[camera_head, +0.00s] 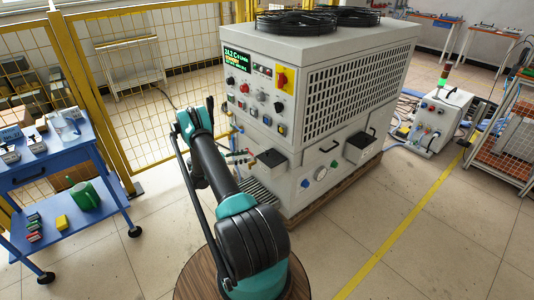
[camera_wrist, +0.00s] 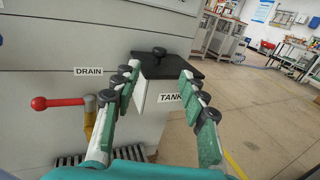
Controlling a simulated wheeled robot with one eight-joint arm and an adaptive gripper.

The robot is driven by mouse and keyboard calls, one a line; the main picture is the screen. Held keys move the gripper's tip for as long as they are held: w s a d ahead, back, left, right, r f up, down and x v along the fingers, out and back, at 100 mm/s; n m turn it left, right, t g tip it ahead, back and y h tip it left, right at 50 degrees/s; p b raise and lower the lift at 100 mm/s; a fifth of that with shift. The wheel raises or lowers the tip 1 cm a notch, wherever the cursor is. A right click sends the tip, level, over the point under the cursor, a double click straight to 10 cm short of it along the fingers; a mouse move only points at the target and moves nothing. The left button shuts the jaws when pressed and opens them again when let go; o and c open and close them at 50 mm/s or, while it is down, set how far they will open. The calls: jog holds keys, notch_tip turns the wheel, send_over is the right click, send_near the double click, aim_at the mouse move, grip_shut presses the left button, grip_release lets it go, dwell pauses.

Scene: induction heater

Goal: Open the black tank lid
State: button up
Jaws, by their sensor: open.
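The black tank lid (camera_wrist: 180,68) lies flat and closed on a small white box labelled TANK (camera_wrist: 150,92), with a round black knob (camera_wrist: 159,51) on top. My gripper (camera_wrist: 159,77) is open, its two fingers spread on the near side of the box, one toward each side of the lid. The fingers appear empty; I cannot tell whether they touch the box. In the head view the same lid (camera_head: 271,158) shows on the left front of the heater, right of my arm.
A red-handled valve (camera_wrist: 55,103) juts out left of the box, by the DRAIN label. The grey heater cabinet (camera_head: 297,95) stands behind.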

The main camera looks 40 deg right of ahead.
aim_at(267, 152)
jog(key=x, duration=1.2)
jog(key=shift+s+d, duration=0.1)
jog(key=shift+d, duration=0.2)
grip_shut()
